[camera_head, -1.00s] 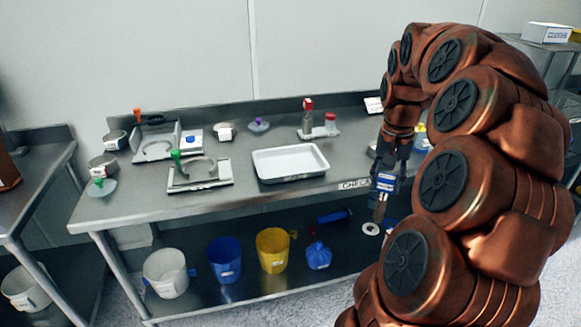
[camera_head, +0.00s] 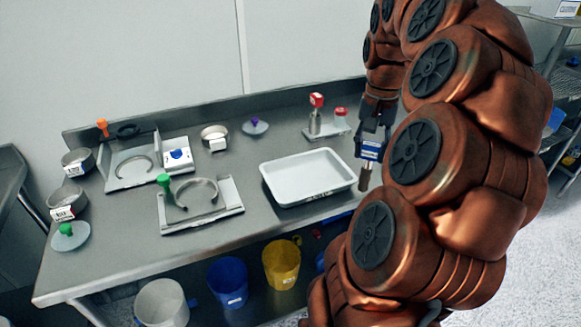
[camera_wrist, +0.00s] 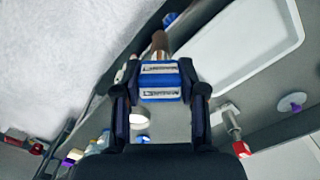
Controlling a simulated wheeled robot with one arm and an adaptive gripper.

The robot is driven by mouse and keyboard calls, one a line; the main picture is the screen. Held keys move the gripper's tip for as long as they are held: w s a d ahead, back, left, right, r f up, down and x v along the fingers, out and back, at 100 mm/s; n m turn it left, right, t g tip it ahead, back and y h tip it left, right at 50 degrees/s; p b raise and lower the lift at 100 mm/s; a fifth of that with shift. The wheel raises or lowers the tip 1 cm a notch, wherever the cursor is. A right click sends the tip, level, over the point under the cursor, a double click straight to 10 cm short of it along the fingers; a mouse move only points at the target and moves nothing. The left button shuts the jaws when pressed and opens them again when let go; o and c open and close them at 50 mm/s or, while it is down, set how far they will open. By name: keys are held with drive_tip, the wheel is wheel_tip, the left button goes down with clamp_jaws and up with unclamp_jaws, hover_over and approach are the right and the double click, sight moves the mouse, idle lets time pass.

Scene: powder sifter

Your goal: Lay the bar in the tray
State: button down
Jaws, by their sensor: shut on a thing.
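The bar (camera_head: 370,151) has a blue labelled grip and a metal end pointing down. It also shows in the wrist view (camera_wrist: 160,81), between the dark fingers. My gripper (camera_head: 372,138) is shut on the blue part and holds the bar roughly upright, just right of the tray in the head view. The white rectangular tray (camera_head: 308,196) is empty on the steel table. Its corner also shows in the wrist view (camera_wrist: 262,50), beside the bar's metal end. The bar appears apart from the tray, though its exact height is unclear.
Left of the tray are two metal stands with rings and coloured knobs (camera_head: 200,205). A red-topped item (camera_head: 315,115) stands behind the tray. Several small pots (camera_head: 75,163) are at the far left. Buckets (camera_head: 228,283) sit below. My arm hides the table's right part.

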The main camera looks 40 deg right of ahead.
drive_tip(key=w+a+f+p, duration=0.1)
drive_tip(key=w+f+p, duration=0.1)
drive_tip(key=w, duration=0.6)
drive_tip(key=w+a+f+p, duration=0.1)
drive_tip(key=w+f+p, duration=0.2)
drive_tip(key=w, duration=0.5)
drive_tip(key=shift+a+p, duration=0.4)
drive_tip(key=shift+f, duration=0.1)
drive_tip(key=c, duration=0.7)
unclamp_jaws()
drive_tip(key=shift+o, duration=0.2)
wheel_tip(320, 180, up, 12)
drive_tip(key=b, duration=0.2)
drive_tip(key=shift+a, duration=0.1)
